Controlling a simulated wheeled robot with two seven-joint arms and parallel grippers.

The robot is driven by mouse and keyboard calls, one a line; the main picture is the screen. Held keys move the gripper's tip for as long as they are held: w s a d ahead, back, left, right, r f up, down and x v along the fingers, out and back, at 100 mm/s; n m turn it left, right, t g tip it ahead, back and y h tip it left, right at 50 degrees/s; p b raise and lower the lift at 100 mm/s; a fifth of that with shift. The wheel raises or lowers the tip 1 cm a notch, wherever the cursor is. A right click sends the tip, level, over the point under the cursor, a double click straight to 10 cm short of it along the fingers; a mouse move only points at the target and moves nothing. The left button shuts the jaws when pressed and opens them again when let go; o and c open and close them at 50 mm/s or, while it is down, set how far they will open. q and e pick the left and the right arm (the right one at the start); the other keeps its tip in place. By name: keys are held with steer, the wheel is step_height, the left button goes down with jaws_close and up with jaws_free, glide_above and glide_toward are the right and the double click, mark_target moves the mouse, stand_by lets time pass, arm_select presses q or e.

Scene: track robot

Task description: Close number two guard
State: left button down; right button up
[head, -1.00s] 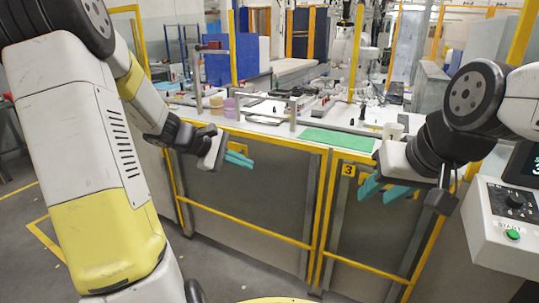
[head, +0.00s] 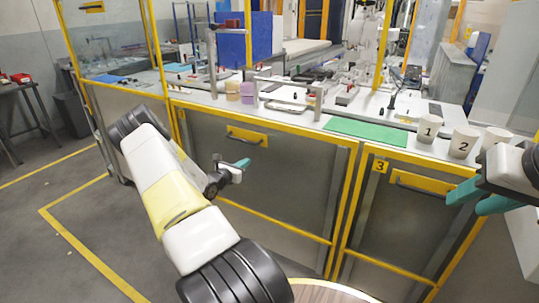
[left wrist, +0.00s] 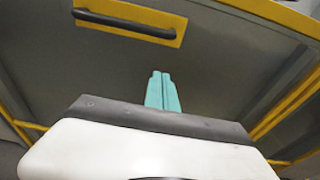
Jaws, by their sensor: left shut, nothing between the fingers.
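A grey guard panel (head: 270,178) in a yellow frame stands left of the panel marked 3. No number shows on it, so I cannot tell that it is number two. It looks roughly in line with its neighbours; I cannot tell if it is fully closed. Its dark handle on a yellow plate (head: 247,137) also shows in the left wrist view (left wrist: 125,22). My left gripper (head: 243,163) is in front of this panel, below the handle. Its teal fingers (left wrist: 165,92) are together and empty, apart from the handle. My right gripper (head: 478,198) is open, in front of panel 3.
Panel 3 (head: 405,200) has its own handle (head: 422,185). Above the panels is a worktop with a green mat (head: 368,131) and cups marked 1 (head: 428,128) and 2 (head: 462,142). A transparent screen (head: 110,40) stands at left.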

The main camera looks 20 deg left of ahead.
arm_select(q)
steer(key=w, duration=0.5)
steer(key=w+f, duration=0.1)
steer(key=w, duration=0.1)
steer(key=shift+w+d, duration=0.2)
steer(key=shift+d, duration=0.15)
steer(key=r, duration=0.2)
steer(key=s+r, duration=0.1)
steer(key=r, duration=0.1)
steer(key=shift+a, duration=0.1)
